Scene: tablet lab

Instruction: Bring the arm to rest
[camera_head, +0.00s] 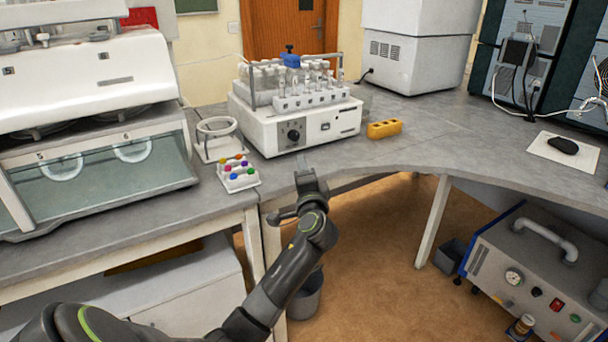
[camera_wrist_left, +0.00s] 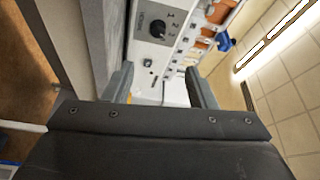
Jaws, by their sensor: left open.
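My left arm comes in from the lower left in the head view, and its gripper (camera_head: 307,177) is just off the front edge of the bench, in front of the white machine with a dial (camera_head: 300,125). In the left wrist view the two fingers of the gripper (camera_wrist_left: 160,85) stand apart with nothing between them. The machine's dial panel (camera_wrist_left: 158,30) shows beyond the fingers. My right gripper is not in view.
A white rack with coloured caps (camera_head: 238,176) and a white ring stand (camera_head: 218,140) are left of the gripper. A yellow block with holes (camera_head: 384,129) lies to the right on the grey bench (camera_head: 450,130). The floor (camera_head: 385,250) below is partly open.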

